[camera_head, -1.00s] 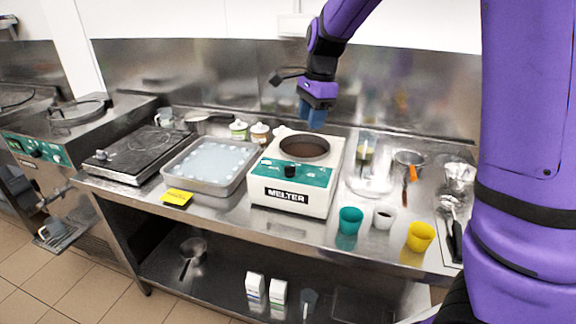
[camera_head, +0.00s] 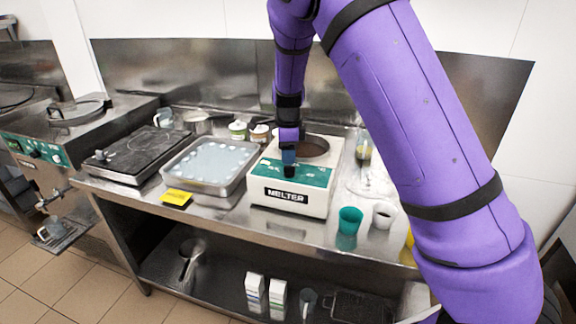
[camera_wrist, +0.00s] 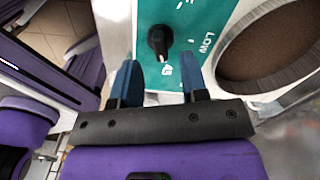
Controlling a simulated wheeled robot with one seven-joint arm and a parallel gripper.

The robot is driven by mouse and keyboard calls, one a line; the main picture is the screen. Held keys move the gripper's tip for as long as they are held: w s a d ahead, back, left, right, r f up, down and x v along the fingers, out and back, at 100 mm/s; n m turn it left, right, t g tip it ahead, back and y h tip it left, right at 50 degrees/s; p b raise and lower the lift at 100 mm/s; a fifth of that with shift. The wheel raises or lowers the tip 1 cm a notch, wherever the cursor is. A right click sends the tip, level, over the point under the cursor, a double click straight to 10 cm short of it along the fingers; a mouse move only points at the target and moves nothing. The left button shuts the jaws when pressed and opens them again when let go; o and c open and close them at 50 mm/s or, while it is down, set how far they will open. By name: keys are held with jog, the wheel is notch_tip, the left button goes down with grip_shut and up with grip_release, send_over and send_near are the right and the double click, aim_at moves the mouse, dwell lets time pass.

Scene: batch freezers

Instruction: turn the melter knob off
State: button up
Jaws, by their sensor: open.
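The melter (camera_head: 289,197) is a white box with a green control panel and a round brown-filled well, standing on the steel counter. Its black knob (camera_wrist: 160,42) sits on the green panel in the wrist view, with the "LOW" marking to its right. In the head view the knob (camera_head: 290,171) shows just below my gripper. My gripper (camera_wrist: 158,80) has two blue fingers spread apart with nothing between them. The fingertips lie just short of the knob in the picture, one on either side of its line. I cannot tell the exact height gap.
A tray of pale liquid (camera_head: 248,178) and a black hot plate (camera_head: 134,155) stand left of the melter. A teal cup (camera_head: 350,220) and a white cup (camera_head: 384,214) stand to its right.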

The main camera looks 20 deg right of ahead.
aim_at(288, 166)
jog(key=shift+f, duration=2.1)
grip_shut()
